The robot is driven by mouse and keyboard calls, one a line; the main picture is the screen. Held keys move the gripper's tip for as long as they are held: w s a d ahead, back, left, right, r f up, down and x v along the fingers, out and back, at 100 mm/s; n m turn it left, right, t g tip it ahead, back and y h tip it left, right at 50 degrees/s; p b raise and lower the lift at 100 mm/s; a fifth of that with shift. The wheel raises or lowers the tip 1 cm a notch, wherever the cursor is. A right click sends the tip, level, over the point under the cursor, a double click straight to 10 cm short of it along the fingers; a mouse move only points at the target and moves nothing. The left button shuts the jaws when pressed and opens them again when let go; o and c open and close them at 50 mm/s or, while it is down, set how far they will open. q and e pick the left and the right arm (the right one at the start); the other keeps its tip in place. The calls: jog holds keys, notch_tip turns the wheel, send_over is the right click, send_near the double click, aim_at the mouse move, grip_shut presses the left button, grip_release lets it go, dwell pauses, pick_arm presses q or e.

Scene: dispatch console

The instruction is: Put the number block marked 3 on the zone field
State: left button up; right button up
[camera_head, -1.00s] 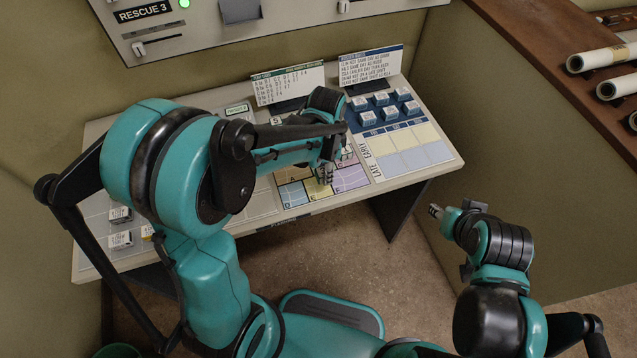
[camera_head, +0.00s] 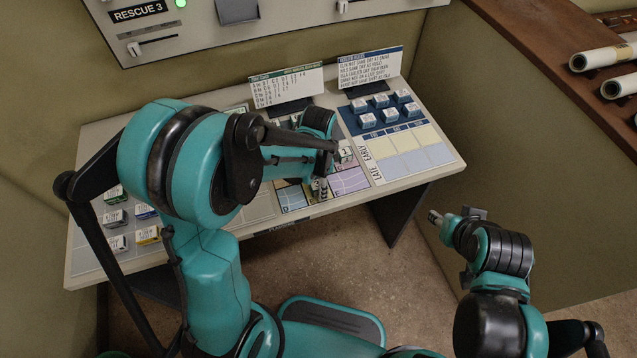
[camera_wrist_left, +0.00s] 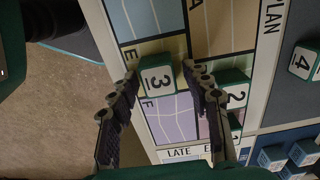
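The number block marked 3 (camera_wrist_left: 157,79) is green with a white face. In the left wrist view it is between the fingertips of my left gripper (camera_wrist_left: 160,72), which flank it closely on both sides. It shows over the border of fields E and F of the zone plan (camera_wrist_left: 172,115); I cannot tell whether it touches the board. In the head view my left gripper (camera_head: 319,187) is low over the plan's front part, and the arm hides much of the plan. My right gripper (camera_head: 436,217) is off the console at the right; its fingers are too small to judge.
Blue-sided blocks (camera_head: 381,101) stand at the back right by the late/early grid (camera_head: 414,158). More blocks (camera_head: 118,243) are at the console's left.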

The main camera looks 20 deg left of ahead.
pick_arm(q)
jog(key=shift+r, duration=0.25)
notch_tip(320, 180, up, 11)
jog(key=p, duration=0.4)
jog(key=s+a+r+n+t, duration=0.4)
jog(key=s+r+n+t, duration=0.3)
jog(key=s+n, duration=0.3)
jog(key=shift+s+a+r+n, duration=0.15)
jog(key=shift+a+r+n, duration=0.15)
jog(key=shift+n, duration=0.3)
